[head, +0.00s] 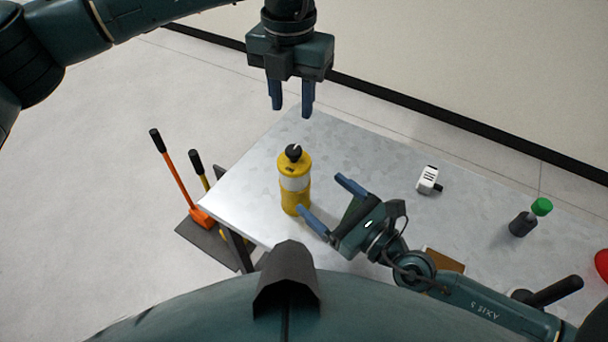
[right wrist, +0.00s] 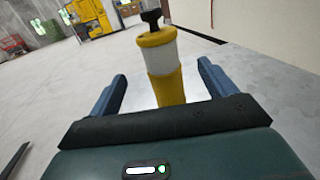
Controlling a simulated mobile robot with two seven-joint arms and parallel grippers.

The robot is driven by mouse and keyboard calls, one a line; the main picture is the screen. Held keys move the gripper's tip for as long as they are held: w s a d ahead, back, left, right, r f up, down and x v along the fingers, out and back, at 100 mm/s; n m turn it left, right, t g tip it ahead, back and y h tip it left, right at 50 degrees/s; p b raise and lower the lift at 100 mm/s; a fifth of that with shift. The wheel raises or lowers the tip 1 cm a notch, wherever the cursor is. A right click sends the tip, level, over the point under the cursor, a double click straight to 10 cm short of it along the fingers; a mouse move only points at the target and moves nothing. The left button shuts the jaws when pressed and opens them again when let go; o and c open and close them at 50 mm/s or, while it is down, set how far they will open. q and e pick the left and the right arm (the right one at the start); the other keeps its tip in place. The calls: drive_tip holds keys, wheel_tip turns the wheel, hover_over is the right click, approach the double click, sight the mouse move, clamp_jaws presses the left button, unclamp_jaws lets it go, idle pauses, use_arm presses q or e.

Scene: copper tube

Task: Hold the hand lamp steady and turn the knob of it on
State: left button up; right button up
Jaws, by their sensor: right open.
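The hand lamp (head: 294,184) is a yellow cylinder with a white band, standing upright near the table's left end. Its black knob (head: 293,151) is on top. My left gripper (head: 291,108) is open and empty, pointing down above and behind the lamp, apart from it. My right gripper (head: 325,204) is open, just right of the lamp with its fingers toward it. In the right wrist view the lamp (right wrist: 162,65) stands between and beyond the two fingers, and its knob (right wrist: 151,18) shows at the top. Neither gripper visibly grips it.
The metal table (head: 370,160) has free room behind the lamp. A white box-like device (head: 429,181), a dark bottle with a green cap (head: 541,207) and a red object (head: 602,263) are to the right. Orange-handled (head: 180,180) and yellow-handled tools stand left of the table.

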sight(292, 169)
drive_tip(key=x, duration=1)
drive_tip(key=shift+c, duration=0.4)
